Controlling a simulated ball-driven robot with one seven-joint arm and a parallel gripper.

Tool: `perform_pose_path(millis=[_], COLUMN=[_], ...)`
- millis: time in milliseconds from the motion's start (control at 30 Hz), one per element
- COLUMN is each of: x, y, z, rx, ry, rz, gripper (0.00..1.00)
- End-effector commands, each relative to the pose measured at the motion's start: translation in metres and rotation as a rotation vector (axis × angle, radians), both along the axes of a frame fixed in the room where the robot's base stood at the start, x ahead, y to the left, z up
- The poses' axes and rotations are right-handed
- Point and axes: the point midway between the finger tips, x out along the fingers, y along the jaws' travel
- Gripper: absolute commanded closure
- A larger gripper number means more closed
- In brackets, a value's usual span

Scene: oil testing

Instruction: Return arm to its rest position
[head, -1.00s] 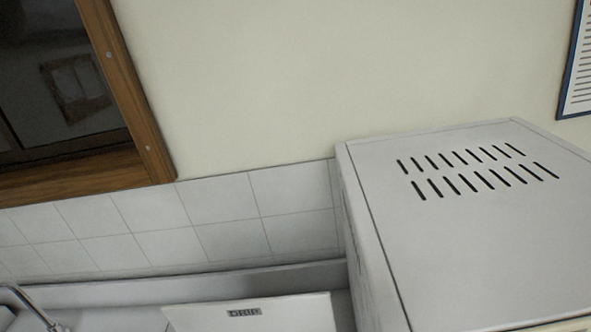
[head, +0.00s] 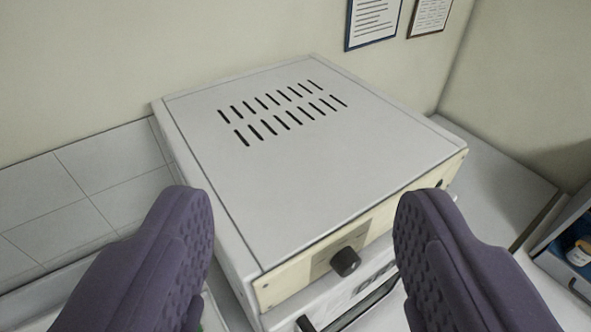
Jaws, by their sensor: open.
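My gripper (head: 302,235) shows at the bottom of the head view, with its two purple padded fingers wide apart. Nothing is between the fingers. Behind and below them in the picture is a large white cabinet-like device (head: 300,180) with two rows of vent slots on its top. Its cream front panel carries a black knob (head: 345,262), seen between the fingers. I cannot tell how far the fingertips are from the device.
A white counter (head: 490,185) is free to the right of the device. A blue-edged box with a small labelled container (head: 578,252) is at the right edge. Framed sheets (head: 373,20) hang above.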

Motion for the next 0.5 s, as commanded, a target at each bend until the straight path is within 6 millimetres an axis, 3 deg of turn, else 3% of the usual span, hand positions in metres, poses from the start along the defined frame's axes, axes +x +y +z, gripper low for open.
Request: perform_pose_path(millis=[367, 500], x=[0.0, 0.0], y=[0.0, 0.0], z=[0.002, -0.014], rx=[0.0, 0.0], ry=[0.001, 0.001], rz=[0.0, 0.0], gripper=[0.38, 0.38])
